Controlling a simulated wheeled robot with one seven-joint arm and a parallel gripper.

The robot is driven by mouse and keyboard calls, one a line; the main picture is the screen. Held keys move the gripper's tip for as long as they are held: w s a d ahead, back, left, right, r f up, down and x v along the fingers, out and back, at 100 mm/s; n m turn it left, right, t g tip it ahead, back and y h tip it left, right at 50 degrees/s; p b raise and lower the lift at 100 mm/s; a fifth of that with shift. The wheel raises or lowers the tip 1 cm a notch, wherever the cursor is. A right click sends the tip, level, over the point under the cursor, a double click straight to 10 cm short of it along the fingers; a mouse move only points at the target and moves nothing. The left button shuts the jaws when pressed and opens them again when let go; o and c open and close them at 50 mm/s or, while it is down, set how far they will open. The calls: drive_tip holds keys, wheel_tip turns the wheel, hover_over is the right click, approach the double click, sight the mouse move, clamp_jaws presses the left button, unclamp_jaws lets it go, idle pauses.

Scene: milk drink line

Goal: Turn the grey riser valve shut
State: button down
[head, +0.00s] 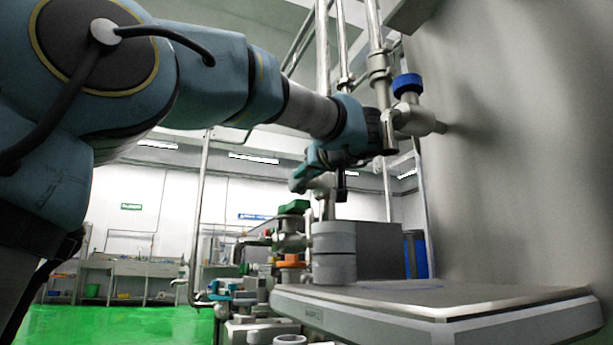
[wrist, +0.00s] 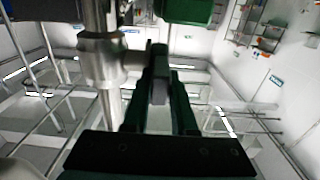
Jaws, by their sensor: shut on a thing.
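In the wrist view, the two dark fingers of my gripper (wrist: 160,92) are closed on a narrow grey lever (wrist: 160,80), which I take to be the grey riser valve's handle. It meets a metal valve body (wrist: 101,58) on an upright pipe to its left. In the head view, my gripper (head: 322,182) is at the end of the arm, at mid-picture, above the green-handled valve (head: 293,208). The grey valve is mostly hidden there by my gripper and wrist, so its turn angle cannot be told.
A blue-knobbed valve (head: 407,86) sits on a pipe close to my wrist, beside the large metal wall (head: 520,150). Below are an orange-handled valve (head: 291,261), a grey cylinder stack (head: 334,252) and a flat metal platform (head: 440,303). Green floor (head: 115,325) is open at lower left.

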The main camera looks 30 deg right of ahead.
drive_tip(key=shift+f, duration=0.1)
drive_tip(key=c, duration=0.7)
unclamp_jaws()
wheel_tip(320, 180, up, 10)
drive_tip(key=p, duration=0.5)
